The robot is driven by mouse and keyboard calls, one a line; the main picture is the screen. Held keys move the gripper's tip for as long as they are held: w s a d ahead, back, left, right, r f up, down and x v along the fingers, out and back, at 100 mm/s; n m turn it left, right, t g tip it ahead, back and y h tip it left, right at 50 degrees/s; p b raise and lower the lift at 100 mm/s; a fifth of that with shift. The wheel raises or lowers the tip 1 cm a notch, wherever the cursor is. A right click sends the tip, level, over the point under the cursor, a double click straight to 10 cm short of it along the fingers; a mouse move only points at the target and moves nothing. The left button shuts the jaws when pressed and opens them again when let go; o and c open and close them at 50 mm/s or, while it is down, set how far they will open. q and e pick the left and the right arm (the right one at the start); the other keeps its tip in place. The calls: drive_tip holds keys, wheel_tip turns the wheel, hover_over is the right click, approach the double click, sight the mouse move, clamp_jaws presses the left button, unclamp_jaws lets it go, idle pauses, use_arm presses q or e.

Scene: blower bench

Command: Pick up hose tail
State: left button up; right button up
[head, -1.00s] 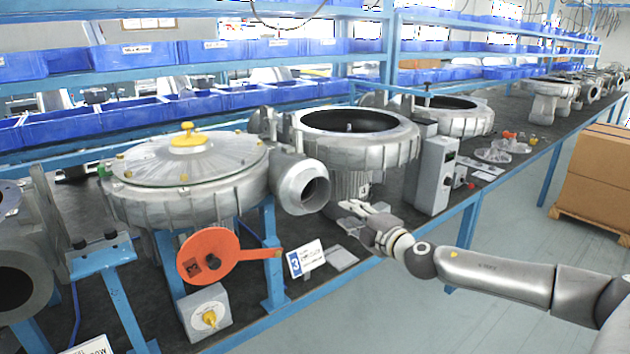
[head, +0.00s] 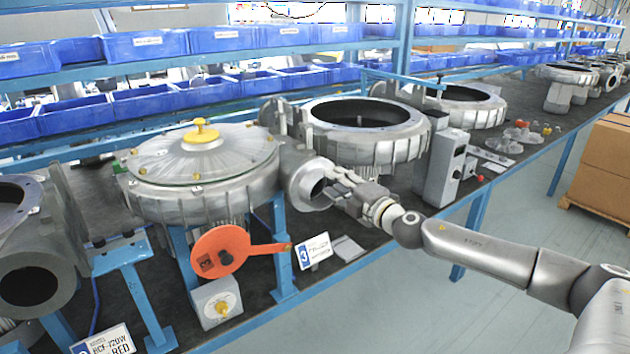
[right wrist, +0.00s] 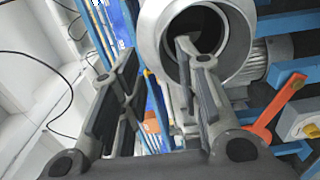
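I cannot make out a separate loose hose tail. The round silver outlet (head: 309,184) of the front blower (head: 200,195) points out to the right with a dark open mouth. It also shows large in the right wrist view (right wrist: 240,65). My right gripper (head: 338,174) is right at this mouth in the head view. In the right wrist view, my right gripper (right wrist: 158,55) has its fingers apart with nothing between them. One finger overlaps the mouth; whether it is inside or only in front, I cannot tell. My left gripper is not in view.
An orange lever (head: 235,252) and a grey box with a yellow knob (head: 218,303) are below the blower. An open blower housing (head: 366,135) and a grey control box (head: 444,168) stand farther right. A number 3 sign (head: 314,250) is near the bench edge.

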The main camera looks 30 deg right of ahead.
sight(318, 188)
drive_tip(key=w+p, duration=0.1)
drive_tip(key=w, duration=0.1)
drive_tip(key=w+p, duration=0.2)
drive_tip(key=w, duration=0.1)
drive_tip(key=shift+w+a, duration=0.35)
clamp_jaws()
